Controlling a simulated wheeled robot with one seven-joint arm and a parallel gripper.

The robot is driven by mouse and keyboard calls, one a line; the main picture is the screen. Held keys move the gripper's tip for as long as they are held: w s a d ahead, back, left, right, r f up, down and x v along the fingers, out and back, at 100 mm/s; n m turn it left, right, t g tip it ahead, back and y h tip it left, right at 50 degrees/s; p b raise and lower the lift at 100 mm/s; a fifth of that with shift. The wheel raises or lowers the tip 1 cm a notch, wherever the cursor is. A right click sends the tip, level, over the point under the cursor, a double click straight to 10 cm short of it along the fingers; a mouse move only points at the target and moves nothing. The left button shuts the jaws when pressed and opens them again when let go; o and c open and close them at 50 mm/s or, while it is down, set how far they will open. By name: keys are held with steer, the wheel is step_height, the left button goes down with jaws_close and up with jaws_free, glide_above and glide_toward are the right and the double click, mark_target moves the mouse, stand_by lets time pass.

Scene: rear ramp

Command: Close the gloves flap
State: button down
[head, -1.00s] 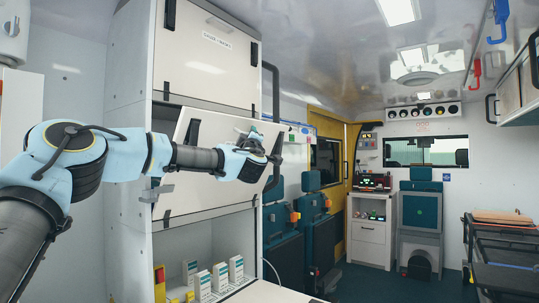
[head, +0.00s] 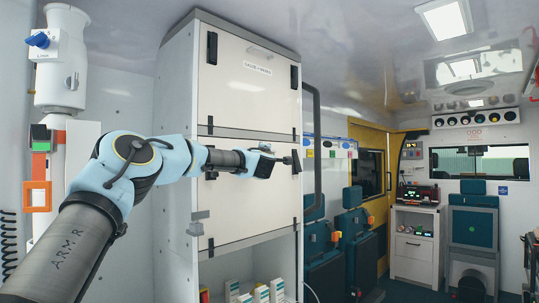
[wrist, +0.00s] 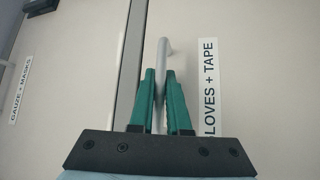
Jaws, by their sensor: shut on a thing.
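The gloves flap (head: 245,205) is the lower white panel of the tall cabinet, under the gauze and masks flap (head: 230,95). It looks flat against the cabinet front, or very nearly so. My gripper (head: 292,161) is at the flap's upper right part. In the wrist view my gripper's green fingers (wrist: 160,75) are shut on the flap's pale bar handle (wrist: 164,48). In the head view my gripper hides the handle.
An open shelf with several white boxes (head: 262,294) lies below the flap. A dark rail (head: 317,130) runs down the cabinet's right side. Teal seats (head: 352,235) and a yellow door frame (head: 372,135) are further right. A white wall unit (head: 62,75) is at left.

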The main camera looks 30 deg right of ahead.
steer(key=shift+s+d, duration=0.15)
steer(key=c, duration=1.1)
jaws_free()
steer(key=shift+d+f, duration=0.1)
steer(key=shift+d, duration=0.05)
steer(key=shift+o, duration=1.1)
steer(key=shift+a, duration=0.2)
steer(key=shift+s+a+f+b, duration=0.1)
steer(key=shift+a+f+b, duration=0.1)
steer(key=shift+b, duration=0.2)
steer(key=b+v, duration=0.5)
steer(key=v, duration=0.4)
steer(key=shift+s, duration=0.5)
